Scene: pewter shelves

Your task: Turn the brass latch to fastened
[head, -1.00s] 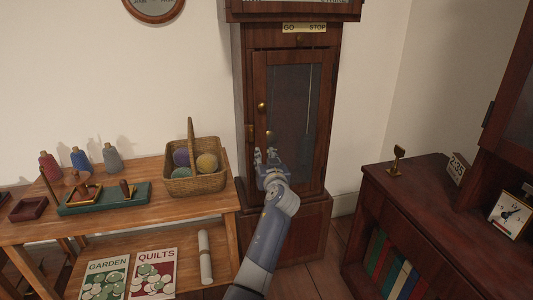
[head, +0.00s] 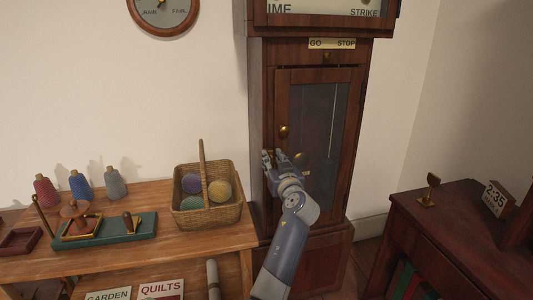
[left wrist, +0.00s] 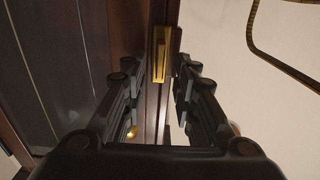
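A tall dark wood clock case (head: 258,110) has a door with a dark glass pane (head: 318,115). A round brass knob (head: 284,130) sits on the door's left side. My left gripper (head: 273,156) is just below that knob, at the door's left edge. In the left wrist view a narrow brass latch (left wrist: 160,53) lies upright in the picture along the door edge, ahead of and between the spread fingers of my left gripper (left wrist: 160,78). The gripper is open and empty. In the head view the gripper hides the latch. My right gripper is not in view.
A wooden table (head: 240,231) on the left holds a wicker basket (head: 207,215) of yarn balls, close to the clock and my left arm. A dark cabinet (head: 465,240) stands on the right, with a small brass stand (head: 429,190) on it.

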